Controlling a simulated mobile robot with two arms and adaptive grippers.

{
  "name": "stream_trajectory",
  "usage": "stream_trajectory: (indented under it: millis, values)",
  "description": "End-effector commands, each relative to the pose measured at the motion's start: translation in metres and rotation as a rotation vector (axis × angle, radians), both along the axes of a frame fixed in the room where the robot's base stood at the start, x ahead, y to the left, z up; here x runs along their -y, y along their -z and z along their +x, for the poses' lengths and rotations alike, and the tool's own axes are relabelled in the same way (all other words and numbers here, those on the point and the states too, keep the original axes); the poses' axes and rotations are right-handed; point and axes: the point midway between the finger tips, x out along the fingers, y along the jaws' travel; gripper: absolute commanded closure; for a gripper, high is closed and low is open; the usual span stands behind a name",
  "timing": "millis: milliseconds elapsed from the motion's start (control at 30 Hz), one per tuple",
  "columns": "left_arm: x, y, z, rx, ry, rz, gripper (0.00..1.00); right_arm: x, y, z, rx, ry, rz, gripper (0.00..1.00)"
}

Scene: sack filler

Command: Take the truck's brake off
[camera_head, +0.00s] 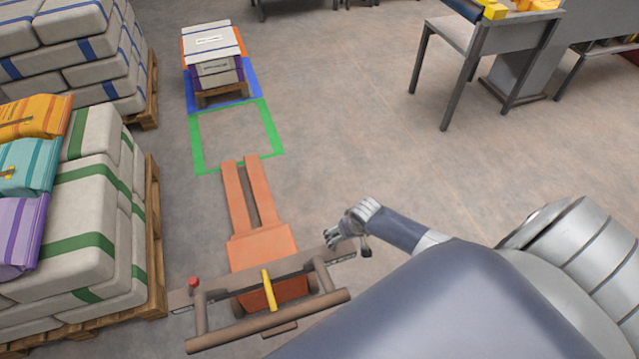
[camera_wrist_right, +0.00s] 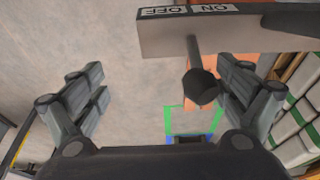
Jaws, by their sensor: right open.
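The orange pallet truck (camera_head: 262,250) stands with its forks toward the green floor outline. Its brown crossbar carries a small labelled plate at each end. In the right wrist view, a grey plate (camera_wrist_right: 165,38) bears ON and OFF labels, upside down. A lever with a dark knob (camera_wrist_right: 201,87) hangs from it. My right gripper (camera_head: 345,231) is at the crossbar's right end. In the right wrist view the gripper (camera_wrist_right: 162,82) is open, its fingers either side of the knob and apart from it. Which label the lever points to is unclear. My left gripper is out of view.
A red knob (camera_head: 194,282) is on the crossbar's left end, and a yellow lever (camera_head: 269,290) at its middle. A loaded sack pallet (camera_head: 155,250) stands close on the left. A small sack stack (camera_head: 212,55) stands beyond the green outline (camera_head: 197,150). The floor right of the forks is clear.

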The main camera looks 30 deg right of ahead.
Motion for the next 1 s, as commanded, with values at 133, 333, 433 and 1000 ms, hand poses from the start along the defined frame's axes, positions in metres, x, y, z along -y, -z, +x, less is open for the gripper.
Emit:
stream_trajectory:
  millis: [133,333,433,1000]
  values:
    - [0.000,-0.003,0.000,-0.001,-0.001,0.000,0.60,-0.010,-0.001,0.002,0.000,-0.001,0.003,0.07]
    - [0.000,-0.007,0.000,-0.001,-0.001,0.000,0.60,-0.022,-0.001,0.005,-0.001,-0.001,0.002,0.07]
    - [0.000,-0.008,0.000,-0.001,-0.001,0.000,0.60,-0.027,-0.001,0.006,-0.001,-0.001,0.002,0.07]
    - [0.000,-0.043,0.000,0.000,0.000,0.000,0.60,-0.038,-0.028,0.002,-0.001,0.000,0.001,0.07]
